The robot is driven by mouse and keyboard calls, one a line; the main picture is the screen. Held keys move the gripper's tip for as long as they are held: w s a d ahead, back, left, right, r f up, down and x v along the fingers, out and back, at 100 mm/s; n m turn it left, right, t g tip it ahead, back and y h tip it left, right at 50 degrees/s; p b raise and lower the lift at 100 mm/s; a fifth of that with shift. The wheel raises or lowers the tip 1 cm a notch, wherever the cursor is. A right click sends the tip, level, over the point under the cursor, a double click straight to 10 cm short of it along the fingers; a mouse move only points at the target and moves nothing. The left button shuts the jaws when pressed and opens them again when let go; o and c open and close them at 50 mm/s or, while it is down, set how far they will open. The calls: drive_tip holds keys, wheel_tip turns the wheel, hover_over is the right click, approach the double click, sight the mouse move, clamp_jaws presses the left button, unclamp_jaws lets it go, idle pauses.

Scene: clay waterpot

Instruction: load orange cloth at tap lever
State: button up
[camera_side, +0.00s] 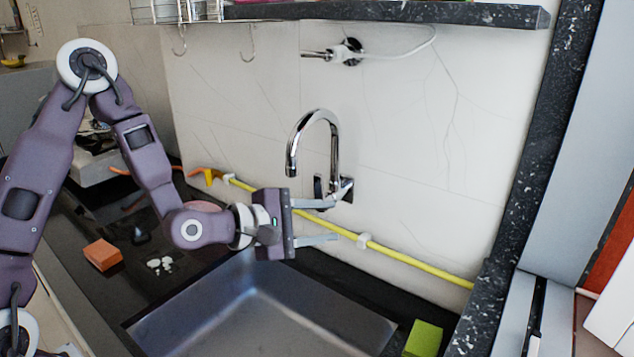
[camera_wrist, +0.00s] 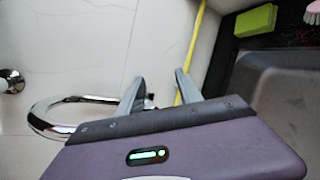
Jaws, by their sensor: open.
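The chrome tap (camera_side: 333,150) stands out from the tiled wall, its spout curving over to the left. Its dark lever (camera_side: 318,188) is at the tap's base, just above my upper finger. My gripper (camera_side: 335,220) is open and empty, its fingers pointing right at the wall below the lever. In the wrist view, the curved spout (camera_wrist: 62,106) lies left of my open fingers (camera_wrist: 160,80), and the lever is not clearly seen. An orange block-like piece (camera_side: 103,254), perhaps the folded cloth, lies on the dark counter at left, away from my gripper.
A yellow pipe (camera_side: 415,262) runs along the wall behind my fingers. The empty metal sink (camera_side: 260,315) lies below. A green sponge (camera_side: 423,339) sits at its right. An orange fitting (camera_side: 207,175) is near the pipe's left end. White scraps (camera_side: 160,264) lie on the counter.

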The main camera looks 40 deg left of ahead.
sight(317, 183)
drive_tip(key=w+a+r+n+t+y, duration=0.1)
drive_tip(key=w+a+n+t+y, duration=0.3)
drive_tip(key=a+n, duration=0.75)
drive_tip(key=w+d+n, duration=0.1)
drive_tip(key=w, duration=0.1)
drive_tip(key=w+d+n, duration=0.1)
drive_tip(key=w, duration=0.1)
drive_tip(key=w+d+n, duration=0.1)
drive_tip(key=w, duration=0.1)
drive_tip(key=shift+d+r+n+y, duration=0.1)
drive_tip(key=shift+n+y, duration=0.2)
drive_tip(key=shift+n, duration=0.05)
clamp_jaws()
